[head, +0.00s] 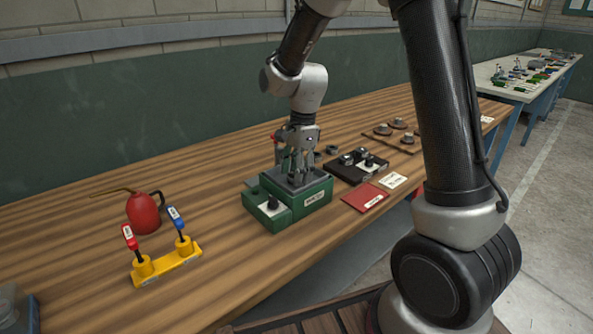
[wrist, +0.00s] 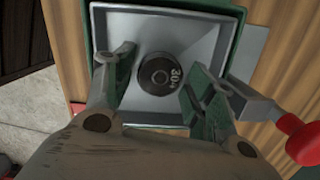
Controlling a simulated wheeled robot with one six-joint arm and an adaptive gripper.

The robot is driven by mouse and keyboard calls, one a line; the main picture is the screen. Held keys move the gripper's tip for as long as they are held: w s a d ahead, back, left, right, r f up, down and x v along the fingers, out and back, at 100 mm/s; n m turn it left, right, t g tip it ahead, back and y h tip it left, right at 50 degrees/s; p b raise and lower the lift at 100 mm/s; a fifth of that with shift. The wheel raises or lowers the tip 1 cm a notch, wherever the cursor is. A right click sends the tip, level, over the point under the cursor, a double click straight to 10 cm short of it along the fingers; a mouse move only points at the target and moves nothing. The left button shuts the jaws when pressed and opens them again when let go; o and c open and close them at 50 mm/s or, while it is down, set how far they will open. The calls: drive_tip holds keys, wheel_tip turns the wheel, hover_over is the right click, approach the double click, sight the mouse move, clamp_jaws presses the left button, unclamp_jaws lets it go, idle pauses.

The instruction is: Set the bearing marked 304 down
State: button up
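The bearing marked 304 (wrist: 160,76) is a dark ring with a pale number on its face, seen in the wrist view. It sits inside the grey-lined recess of a green box (head: 317,201) on the bench. It is hidden in the head view. My gripper (head: 296,166) points down into this box. In the wrist view its two fingers stand apart on either side of the bearing, with gaps visible on both sides. My gripper is open and holds nothing.
A lever with a red knob (wrist: 302,140) is beside the box, close to my right finger. A dark tray (head: 357,168) with metal parts and a red card (head: 365,197) lie right of the box. A red oil can (head: 144,213) and a yellow stand (head: 167,263) are left.

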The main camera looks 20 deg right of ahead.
drive_tip(key=shift+r, duration=0.1)
wheel_tip(320, 180, up, 11)
drive_tip(key=d, duration=0.1)
drive_tip(key=s+d+r+n+t, duration=0.2)
drive_tip(key=s+d+r+n, duration=0.6)
drive_tip(key=s, duration=0.4)
drive_tip(key=s+d+f+n+t, duration=0.1)
drive_tip(key=s+d+n, duration=0.1)
drive_tip(key=s+n, duration=0.2)
drive_tip(key=s+d+f+n+t+h, duration=0.1)
drive_tip(key=s+d+n, duration=0.2)
drive_tip(key=s, duration=0.5)
drive_tip(key=shift+d+n+t, duration=0.3)
drive_tip(key=shift+d+n, duration=0.05)
drive_tip(key=shift+n, duration=0.05)
